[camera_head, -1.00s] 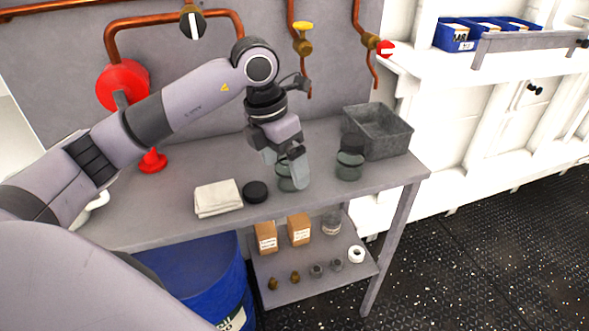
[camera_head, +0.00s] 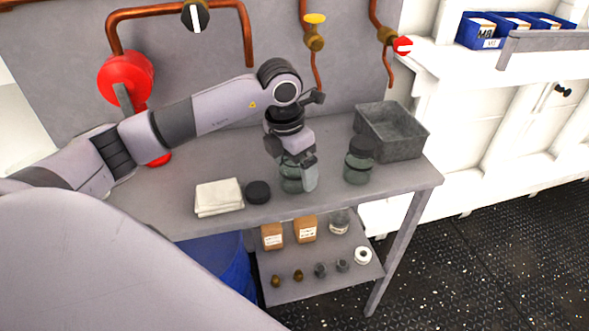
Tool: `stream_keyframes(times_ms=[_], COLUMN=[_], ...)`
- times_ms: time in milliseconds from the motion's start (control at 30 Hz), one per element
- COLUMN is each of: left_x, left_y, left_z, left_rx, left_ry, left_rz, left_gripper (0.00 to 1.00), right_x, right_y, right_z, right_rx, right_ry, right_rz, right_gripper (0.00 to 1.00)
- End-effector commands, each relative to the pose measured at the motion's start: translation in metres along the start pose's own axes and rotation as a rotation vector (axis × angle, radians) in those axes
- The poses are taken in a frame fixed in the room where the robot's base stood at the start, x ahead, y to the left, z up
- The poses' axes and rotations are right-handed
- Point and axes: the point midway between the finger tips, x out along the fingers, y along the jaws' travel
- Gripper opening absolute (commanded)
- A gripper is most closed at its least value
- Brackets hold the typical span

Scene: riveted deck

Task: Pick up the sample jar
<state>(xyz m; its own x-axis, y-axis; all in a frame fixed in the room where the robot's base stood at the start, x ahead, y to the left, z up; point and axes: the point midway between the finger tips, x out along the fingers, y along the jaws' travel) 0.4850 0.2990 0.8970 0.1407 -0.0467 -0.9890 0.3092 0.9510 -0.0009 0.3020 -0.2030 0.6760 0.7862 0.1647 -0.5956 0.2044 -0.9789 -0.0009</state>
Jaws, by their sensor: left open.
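A greenish glass jar (camera_head: 288,184) stands on the grey bench at its front edge, partly hidden by my left gripper (camera_head: 297,176). The gripper points down at this jar and is open. One finger is in front of the glass; I cannot tell whether it touches. A second glass jar (camera_head: 358,173) with a dark lid stands upright to the right, apart from the gripper. A black round lid (camera_head: 257,192) lies to the left of the first jar. My right gripper is not in view.
A folded cloth (camera_head: 219,197) lies left of the black lid. A grey metal bin (camera_head: 405,148) stands at the bench's back right. Copper pipes and a red valve (camera_head: 125,78) line the back. The lower shelf (camera_head: 300,288) holds boxes and small parts.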

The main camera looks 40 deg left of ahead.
Motion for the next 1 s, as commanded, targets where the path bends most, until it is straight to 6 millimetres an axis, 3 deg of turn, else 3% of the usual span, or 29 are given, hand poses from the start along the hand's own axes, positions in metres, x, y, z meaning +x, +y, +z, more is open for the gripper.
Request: stream_keyframes(times_ms=[233,400,767,1000], left_x=[0.002,0.001,-0.002,-0.028], left_y=[0.000,-0.001,0.000,0.000], left_z=[0.000,0.000,0.001,0.006], left_rx=[0.001,0.001,0.001,0.002], left_ry=[-0.002,-0.001,-0.003,-0.008], left_rz=[-0.001,-0.001,-0.001,0.001], left_gripper=[0.90,0.35,0.33,0.33], right_x=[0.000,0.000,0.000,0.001], right_y=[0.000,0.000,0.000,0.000], right_z=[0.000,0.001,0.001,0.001], right_rx=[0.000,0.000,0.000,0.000], right_ry=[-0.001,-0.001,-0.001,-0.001], right_rz=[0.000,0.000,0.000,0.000], right_gripper=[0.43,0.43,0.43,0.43])
